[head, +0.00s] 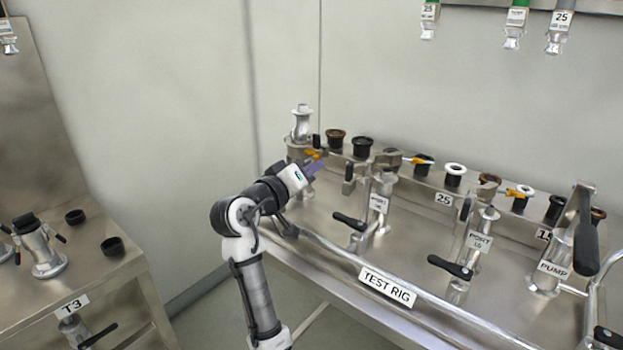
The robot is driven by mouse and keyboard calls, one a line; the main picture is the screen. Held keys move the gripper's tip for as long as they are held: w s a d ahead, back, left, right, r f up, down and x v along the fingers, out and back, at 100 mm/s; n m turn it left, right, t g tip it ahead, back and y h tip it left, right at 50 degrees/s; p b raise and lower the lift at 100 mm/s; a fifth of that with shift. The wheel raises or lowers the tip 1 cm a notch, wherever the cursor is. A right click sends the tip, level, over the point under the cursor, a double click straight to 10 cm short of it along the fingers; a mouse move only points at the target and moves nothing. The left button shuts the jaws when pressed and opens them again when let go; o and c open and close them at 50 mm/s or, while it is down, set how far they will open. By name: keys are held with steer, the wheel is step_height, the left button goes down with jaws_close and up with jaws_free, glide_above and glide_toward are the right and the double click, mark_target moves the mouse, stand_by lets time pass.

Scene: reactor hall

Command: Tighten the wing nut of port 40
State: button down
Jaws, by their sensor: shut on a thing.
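A silver flanged fitting (302,122) stands upright at the far left end of the test rig (330,240). Just below it and to its right is an orange wing nut (313,154). My gripper (315,165) reaches in from the lower left, and its fingertips are at the orange wing nut, shut on it as far as I can tell. The fingers are small here and partly cover what they hold. I cannot read a port 40 label. A post with a small, unclear label (380,203) stands to the right.
A rack with dark and white rings (454,174) and other orange-winged clamps (420,160) runs right of my gripper. Black-handled valves (350,221) and the pump post (552,268) stand in front. Bench T3 (110,290) is at left. Hoses hang at upper right.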

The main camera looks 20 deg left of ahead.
steer(key=shift+w+a+f+m+b, duration=0.1)
steer(key=shift+a+f+m+b, duration=0.05)
steer(key=shift+m+b, duration=0.85)
steer(key=shift+a+f+m+b, duration=0.15)
steer(key=shift+m+b, duration=0.4)
steer(key=shift+m, duration=0.75)
steer(key=c, duration=1.6)
jaws_free()
steer(key=shift+r, duration=0.1)
steer(key=b+v, duration=0.2)
steer(key=v, duration=1.2)
